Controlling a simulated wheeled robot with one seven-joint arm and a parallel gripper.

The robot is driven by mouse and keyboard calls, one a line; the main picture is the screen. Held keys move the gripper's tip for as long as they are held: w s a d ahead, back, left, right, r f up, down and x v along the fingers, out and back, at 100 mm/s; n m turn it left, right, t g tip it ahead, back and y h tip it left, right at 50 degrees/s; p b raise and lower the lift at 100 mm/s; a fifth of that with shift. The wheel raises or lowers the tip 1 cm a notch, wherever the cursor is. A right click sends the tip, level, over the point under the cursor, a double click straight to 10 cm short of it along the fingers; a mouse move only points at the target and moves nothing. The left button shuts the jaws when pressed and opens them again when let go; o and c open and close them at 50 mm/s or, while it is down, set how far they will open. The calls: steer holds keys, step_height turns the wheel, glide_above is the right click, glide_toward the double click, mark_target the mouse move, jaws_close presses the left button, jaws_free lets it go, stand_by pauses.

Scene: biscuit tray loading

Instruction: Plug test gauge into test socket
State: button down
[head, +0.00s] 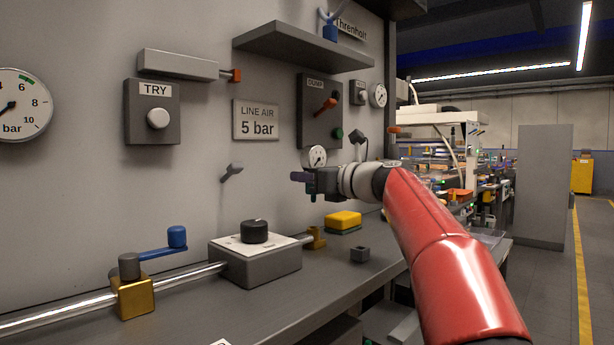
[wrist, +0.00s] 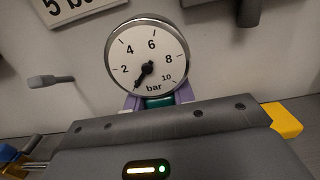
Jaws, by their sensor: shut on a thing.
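The test gauge is a round white dial (head: 316,157) marked in bar; it fills the upper middle of the wrist view (wrist: 147,57). Its needle points low, near 0 to 2. My gripper (head: 303,177) is shut on the gauge's teal lower part, with purple fingers on both sides in the wrist view (wrist: 160,100). The gauge is held upright in the air above the bench, in front of the wall. No part is labelled as the test socket. A brass fitting (head: 316,238) sits at the pipe's right end, below the gripper; I cannot tell whether it is the socket.
A grey box with a black knob (head: 254,231) and a brass valve with a blue lever (head: 135,298) stand on the bench. A grey peg (head: 231,172) sticks out from the wall.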

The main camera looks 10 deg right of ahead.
mark_target(315, 198)
steer(key=shift+f+b, duration=1.6)
steer(key=shift+f, duration=0.7)
steer(key=shift+p, duration=0.65)
steer(key=shift+f+b, duration=1.05)
steer(key=shift+f, duration=0.5)
steer(key=c, duration=1.1)
jaws_free()
steer(key=b+v, duration=0.1)
steer(key=v, duration=0.6)
steer(key=shift+s+d, duration=0.2)
steer(key=shift+s, duration=0.15)
